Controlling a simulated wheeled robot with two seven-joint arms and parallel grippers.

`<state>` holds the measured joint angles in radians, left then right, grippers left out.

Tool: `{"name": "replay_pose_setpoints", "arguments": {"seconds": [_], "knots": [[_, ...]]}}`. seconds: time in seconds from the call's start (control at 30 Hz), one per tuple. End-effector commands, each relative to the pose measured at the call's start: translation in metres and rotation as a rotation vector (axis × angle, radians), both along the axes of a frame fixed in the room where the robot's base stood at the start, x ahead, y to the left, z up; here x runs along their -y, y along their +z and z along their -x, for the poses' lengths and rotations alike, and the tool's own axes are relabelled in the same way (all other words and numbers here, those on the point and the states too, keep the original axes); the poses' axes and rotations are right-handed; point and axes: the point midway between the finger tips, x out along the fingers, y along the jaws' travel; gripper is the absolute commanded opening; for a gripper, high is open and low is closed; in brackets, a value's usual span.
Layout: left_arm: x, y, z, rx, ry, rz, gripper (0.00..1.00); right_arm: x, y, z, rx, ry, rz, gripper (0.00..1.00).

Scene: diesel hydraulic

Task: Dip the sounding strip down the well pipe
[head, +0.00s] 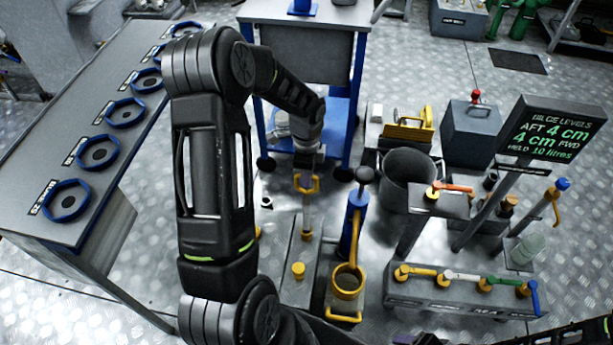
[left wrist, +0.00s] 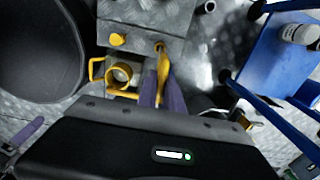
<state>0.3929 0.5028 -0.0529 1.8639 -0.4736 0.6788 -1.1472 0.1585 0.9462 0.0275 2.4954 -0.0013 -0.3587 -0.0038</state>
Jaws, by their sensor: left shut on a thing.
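My left gripper (head: 307,176) is shut on the yellow handle of the sounding strip (head: 307,187). The strip hangs about upright over a grey plate (head: 300,250) on the floor. Its lower end lines up with a yellow-ringed well pipe (head: 306,235) at the plate's far end; I cannot tell whether the tip is inside it. In the left wrist view, the yellow strip (left wrist: 163,68) runs from between my fingers (left wrist: 162,95) to the pipe opening. A second yellow cap (head: 298,270) sits nearer on the plate.
A blue hand pump with a yellow ring (head: 348,282) stands close right of the plate. A dark bucket (head: 407,180) is behind it. A valve bench (head: 60,170) is left, a blue trolley (head: 340,125) behind. A sign (head: 550,133) reads bilge levels.

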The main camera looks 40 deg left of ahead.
Motion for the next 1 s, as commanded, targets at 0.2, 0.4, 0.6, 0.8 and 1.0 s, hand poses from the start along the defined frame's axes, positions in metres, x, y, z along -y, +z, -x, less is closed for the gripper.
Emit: {"name": "replay_pose_setpoints", "arguments": {"seconds": [0.2, 0.4, 0.6, 0.8, 1.0], "knots": [[0.000, 0.021, 0.000, 0.002, 0.000, 0.000, 0.00, 0.000, 0.016, 0.000, 0.000, 0.000, 0.000, 0.67], [0.000, 0.036, 0.000, 0.001, 0.000, 0.000, 0.00, 0.000, 0.028, 0.000, 0.000, 0.000, 0.000, 0.67], [0.000, 0.051, 0.000, 0.000, 0.000, 0.000, 0.00, 0.000, 0.040, 0.000, 0.000, 0.000, 0.000, 0.67], [0.000, 0.066, 0.000, 0.001, 0.000, 0.000, 0.00, 0.000, 0.051, 0.000, 0.000, 0.000, 0.000, 0.67], [0.000, 0.078, 0.000, 0.001, 0.000, 0.000, 0.00, 0.000, 0.060, 0.000, 0.000, -0.001, 0.000, 0.67]]}}
